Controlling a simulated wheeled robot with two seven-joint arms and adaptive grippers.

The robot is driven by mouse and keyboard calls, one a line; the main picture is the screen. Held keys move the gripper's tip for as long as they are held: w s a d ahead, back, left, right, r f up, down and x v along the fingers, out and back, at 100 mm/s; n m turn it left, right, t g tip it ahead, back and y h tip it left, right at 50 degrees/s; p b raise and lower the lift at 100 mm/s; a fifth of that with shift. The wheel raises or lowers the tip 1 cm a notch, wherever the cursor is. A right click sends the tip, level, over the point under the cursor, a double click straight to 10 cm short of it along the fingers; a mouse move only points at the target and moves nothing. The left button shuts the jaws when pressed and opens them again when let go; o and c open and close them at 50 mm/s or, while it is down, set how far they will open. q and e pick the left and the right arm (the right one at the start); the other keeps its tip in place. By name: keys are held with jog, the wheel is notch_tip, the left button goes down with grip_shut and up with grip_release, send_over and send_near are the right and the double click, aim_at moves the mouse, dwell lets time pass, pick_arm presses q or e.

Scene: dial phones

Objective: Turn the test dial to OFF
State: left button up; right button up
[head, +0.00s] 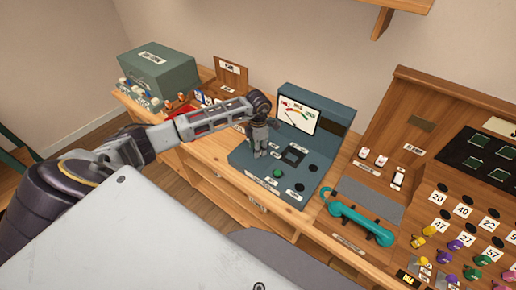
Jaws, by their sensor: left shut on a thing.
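The blue-grey test console (240,160) stands on the wooden desk, with an upright panel holding a white meter display (298,116). My left arm reaches in from the left, and my left gripper (259,152) points down onto the left part of the console's sloped face. It is shut on the test dial, which the fingers hide, so its pointer and the OFF mark cannot be read. A green button (278,173) and several dark knobs sit on the console face near the gripper. My right gripper is not in view.
A teal telephone handset (358,222) lies right of the console. A wooden switchboard with numbered jacks and coloured plugs (455,245) fills the right side. A grey-green box (157,72) and a red item (181,113) stand at the left back.

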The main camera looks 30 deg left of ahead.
pick_arm(q)
jog(key=shift+n, duration=0.8)
jog(key=o, duration=1)
jog(key=shift+r, duration=0.15)
notch_tip(320, 180, up, 12)
dwell(0.7)
